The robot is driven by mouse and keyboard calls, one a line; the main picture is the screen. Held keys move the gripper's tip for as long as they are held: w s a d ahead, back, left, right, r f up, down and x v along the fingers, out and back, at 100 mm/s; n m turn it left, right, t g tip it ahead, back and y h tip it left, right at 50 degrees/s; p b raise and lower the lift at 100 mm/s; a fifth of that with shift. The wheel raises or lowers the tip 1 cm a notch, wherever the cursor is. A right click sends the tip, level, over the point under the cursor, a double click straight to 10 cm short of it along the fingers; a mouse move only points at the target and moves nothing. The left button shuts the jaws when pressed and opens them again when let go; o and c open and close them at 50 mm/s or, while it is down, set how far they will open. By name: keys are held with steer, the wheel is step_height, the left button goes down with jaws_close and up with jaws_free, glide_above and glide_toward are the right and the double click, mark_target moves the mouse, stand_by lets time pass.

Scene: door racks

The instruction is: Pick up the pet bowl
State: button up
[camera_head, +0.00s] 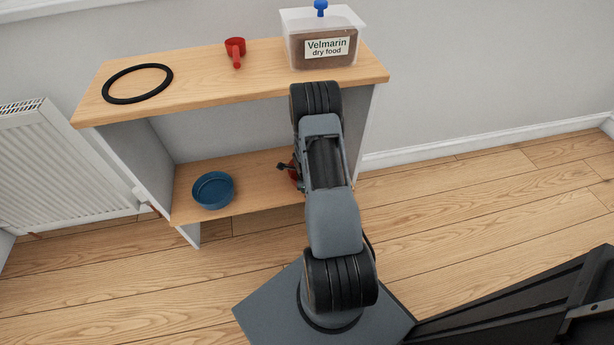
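The pet bowl (213,190) is blue, round and upright. It stands on the left part of the lower wooden shelf, with its open top facing up. My arm reaches up in front of the right part of the shelf unit and bends there. A small dark part that looks like my gripper (283,167) shows at the left edge of the arm, to the right of the bowl and apart from it. Most of it is hidden behind the arm, so I cannot tell whether it is open or shut.
The top shelf (195,77) holds a black ring (138,83), a red scoop (235,52) and a clear dry food box (323,40) with a blue knob. A red thing (293,172) is mostly hidden behind my arm. A radiator (65,165) stands left.

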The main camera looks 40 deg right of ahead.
steer(key=shift+f, duration=0.35)
jaws_close()
